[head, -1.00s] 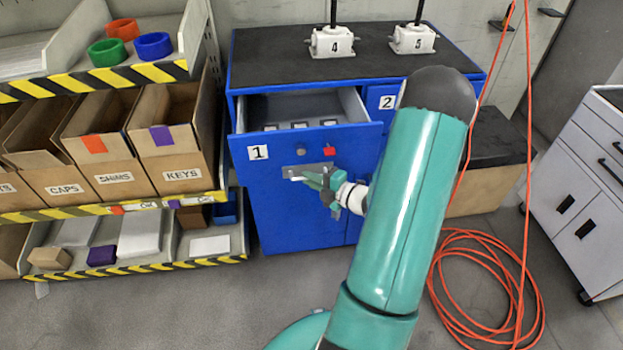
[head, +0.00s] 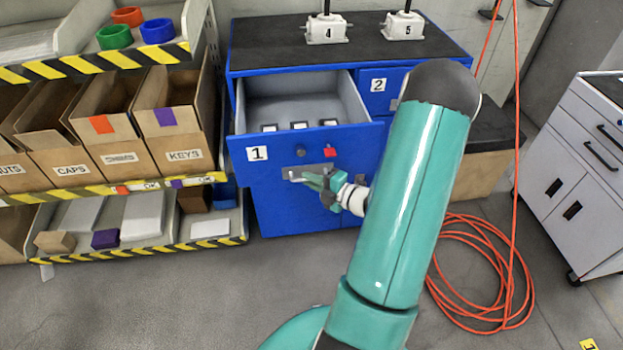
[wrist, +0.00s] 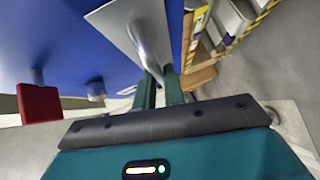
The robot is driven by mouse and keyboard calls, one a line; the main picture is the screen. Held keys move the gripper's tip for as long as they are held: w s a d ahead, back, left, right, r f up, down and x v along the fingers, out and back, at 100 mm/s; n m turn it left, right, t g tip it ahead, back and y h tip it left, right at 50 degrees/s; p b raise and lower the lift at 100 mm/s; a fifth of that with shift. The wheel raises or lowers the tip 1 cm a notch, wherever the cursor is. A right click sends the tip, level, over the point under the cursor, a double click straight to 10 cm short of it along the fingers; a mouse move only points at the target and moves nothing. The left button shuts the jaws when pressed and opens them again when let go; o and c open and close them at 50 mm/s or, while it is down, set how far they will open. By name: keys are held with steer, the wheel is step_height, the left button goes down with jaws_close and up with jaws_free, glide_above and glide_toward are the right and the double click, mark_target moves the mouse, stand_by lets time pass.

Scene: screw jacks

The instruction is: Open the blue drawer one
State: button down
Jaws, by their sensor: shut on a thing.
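The blue drawer one (head: 270,169) is pulled well out of the blue cabinet (head: 300,213), and its grey inside with several small dark-edged items (head: 300,126) shows. Its front bears a "1" label, a metal handle plate (head: 293,174), a round knob and a red tab. My gripper (head: 314,178) is at the handle, shut on it. In the wrist view the fingers (wrist: 160,90) close around the metal handle bar (wrist: 146,48), with the red tab (wrist: 40,103) to the left.
Drawer two (head: 380,90) is closed at the right. Screw jacks 4 (head: 327,29) and 5 (head: 404,25) stand on the cabinet top. A bin shelf (head: 110,195) is close at the left. An orange cable (head: 480,270) lies coiled at the right; floor in front is clear.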

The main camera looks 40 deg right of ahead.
steer(key=shift+s+a, duration=0.1)
steer(key=shift+s, duration=0.05)
stand_by(0.4)
steer(key=c, duration=1.5)
jaws_free()
steer(key=v, duration=1.3)
steer(key=shift+s+r, duration=0.1)
steer(key=shift+s, duration=0.25)
